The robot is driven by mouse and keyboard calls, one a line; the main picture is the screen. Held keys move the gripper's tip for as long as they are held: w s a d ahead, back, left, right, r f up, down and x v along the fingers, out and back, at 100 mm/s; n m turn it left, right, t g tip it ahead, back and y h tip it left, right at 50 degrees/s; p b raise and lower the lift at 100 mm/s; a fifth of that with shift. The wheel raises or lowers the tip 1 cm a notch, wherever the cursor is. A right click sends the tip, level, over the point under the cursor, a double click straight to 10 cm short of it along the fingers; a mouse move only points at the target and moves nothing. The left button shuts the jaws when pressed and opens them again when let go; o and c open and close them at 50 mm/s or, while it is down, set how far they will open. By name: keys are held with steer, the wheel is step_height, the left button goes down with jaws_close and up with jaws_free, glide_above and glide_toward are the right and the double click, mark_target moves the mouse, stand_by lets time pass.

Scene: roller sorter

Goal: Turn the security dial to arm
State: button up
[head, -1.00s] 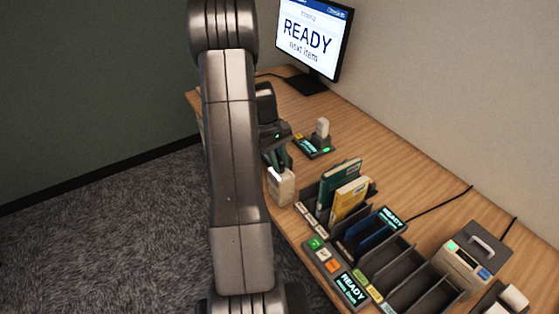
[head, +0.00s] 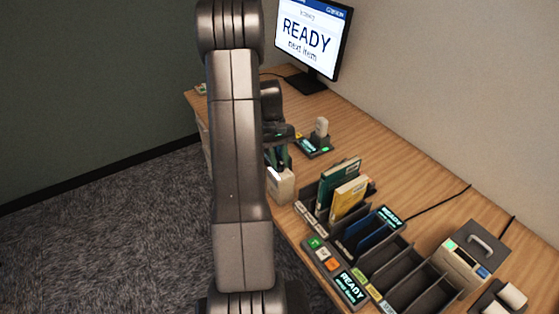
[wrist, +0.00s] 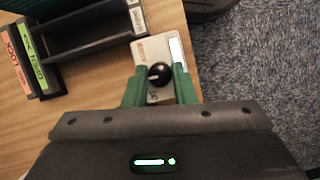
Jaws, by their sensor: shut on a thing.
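The security dial is a round black knob (wrist: 159,75) with a pale pointer mark, on the face of a small cream box (wrist: 150,50). In the head view the box (head: 281,187) stands at the desk's near edge, left of the book slots. My gripper (wrist: 160,72) has green fingers, one on each side of the knob, shut on it. In the head view my gripper (head: 279,160) is just above the box, partly hidden by my arm. The labels around the dial are too small or covered to read.
A sorter rack (head: 392,268) with books and empty slots stands close right of the box. A small device with a green light (head: 314,147) sits behind. A monitor (head: 313,42) reading READY stands at the back. Carpet lies left of the desk.

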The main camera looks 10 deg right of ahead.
steer(key=o, duration=1)
steer(key=shift+w, duration=0.1)
steer(key=d+b+v, duration=0.1)
steer(key=v, duration=1.2)
steer(key=shift+a+r, duration=0.45)
steer(key=shift+a, duration=0.05)
steer(key=p+x, duration=0.1)
steer(key=x, duration=1.3)
steer(key=shift+w, duration=0.1)
